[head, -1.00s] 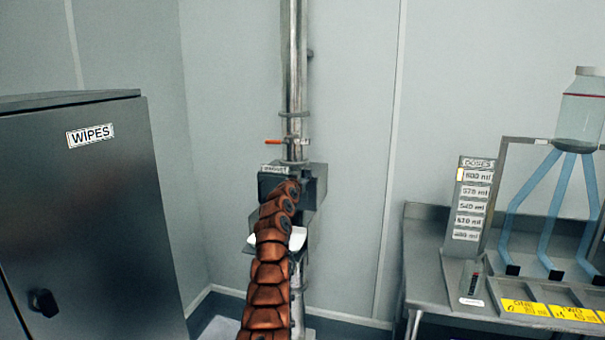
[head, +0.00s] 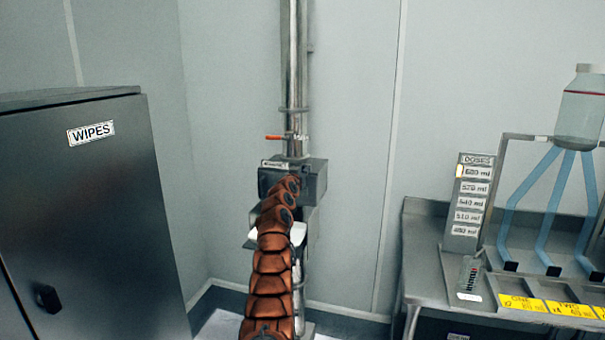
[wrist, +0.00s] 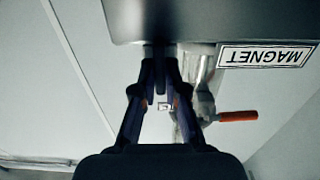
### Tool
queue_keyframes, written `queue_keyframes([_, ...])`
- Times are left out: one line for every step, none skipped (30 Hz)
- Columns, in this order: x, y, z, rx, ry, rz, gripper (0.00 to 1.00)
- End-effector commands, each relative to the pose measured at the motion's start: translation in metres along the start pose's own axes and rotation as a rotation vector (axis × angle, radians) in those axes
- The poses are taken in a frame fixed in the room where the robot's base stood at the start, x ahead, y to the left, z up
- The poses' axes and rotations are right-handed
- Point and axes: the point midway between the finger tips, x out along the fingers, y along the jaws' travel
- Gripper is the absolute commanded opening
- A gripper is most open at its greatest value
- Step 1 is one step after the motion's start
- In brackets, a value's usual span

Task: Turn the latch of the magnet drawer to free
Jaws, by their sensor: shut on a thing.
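The magnet drawer's grey housing (head: 315,178) sits on the vertical steel pipe, with a small label on its upper front. In the wrist view the grey housing (wrist: 225,20) fills the top, and its MAGNET label (wrist: 266,56) appears upside down. My gripper (wrist: 160,72) is at the housing's face, its two dark fingers closed together on a small dark part, which looks like the latch (wrist: 159,80). The fingers hide most of it, so its angle cannot be told. In the head view my orange-brown arm hides the gripper and the latch.
An orange-handled valve (head: 273,138) is on the pipe (head: 296,60) just above the housing; its handle (wrist: 238,116) also shows in the wrist view. A dark WIPES cabinet (head: 95,220) stands left. A steel bench (head: 420,235) with a doses board (head: 467,205) stands right.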

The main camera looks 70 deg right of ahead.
Motion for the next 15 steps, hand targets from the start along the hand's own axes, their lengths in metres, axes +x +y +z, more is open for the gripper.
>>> queue_keyframes([0.0,0.0001,-0.0002,0.0,0.0,0.0,0.0])
queue_keyframes([0.0,0.0001,-0.0002,0.0,0.0,0.0,0.0])
queue_keyframes([0.0,0.0001,-0.0002,0.0,0.0,0.0,0.0])
queue_keyframes([0.0,0.0002,-0.0002,0.0,0.0,0.0,0.0])
queue_keyframes([0.0,0.0002,-0.0002,0.0,0.0,0.0,0.0])
queue_keyframes([0.0,0.0002,-0.0002,0.0,0.0,0.0,0.0])
queue_keyframes([0.0,0.0001,-0.0002,0.0,0.0,0.0,0.0])
queue_keyframes([0.0,0.0002,-0.0001,-0.001,0.0,0.0,0.0])
queue_keyframes([0.0,0.0001,-0.0001,-0.002,0.0,0.0,0.0])
queue_keyframes([0.0,0.0,-0.0002,-0.004,0.0,0.0,0.0])
queue_keyframes([0.0,0.0,-0.0002,-0.007,0.0,0.0,0.0])
queue_keyframes([-0.0001,-0.0002,-0.0004,-0.013,0.0,0.0,0.0])
queue_keyframes([-0.0001,-0.0003,-0.0004,-0.019,0.0,0.0,0.0])
queue_keyframes([-0.0001,-0.0004,-0.0003,-0.027,0.0,0.0,0.0])
queue_keyframes([-0.0003,-0.0008,-0.0005,-0.039,0.0,0.0,0.0])
